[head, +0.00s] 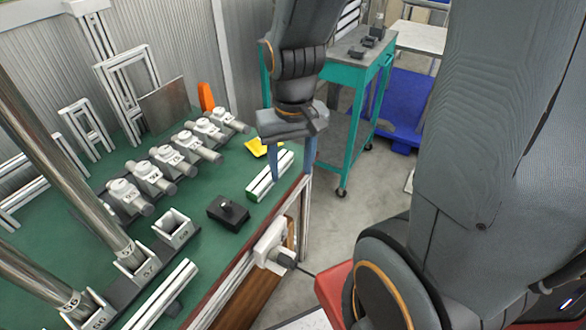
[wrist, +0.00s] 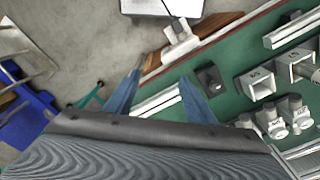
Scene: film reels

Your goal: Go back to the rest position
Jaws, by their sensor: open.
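My gripper (head: 291,174) hangs above the front edge of the green bench (head: 185,232). Its two blue fingers are spread apart, with nothing between them. In the wrist view the fingers (wrist: 158,78) also stand apart and empty. A light grey aluminium profile (head: 269,177) lies on the bench just below and to the left of the fingers in the head view. I cannot tell how high the gripper is above it.
A black block (head: 228,211) and several grey cylindrical fittings (head: 168,159) are on the bench. Tall metal tubes (head: 75,180) stand at the left. A teal cart (head: 352,125) is beyond the bench. Grey floor (head: 335,225) lies open between them.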

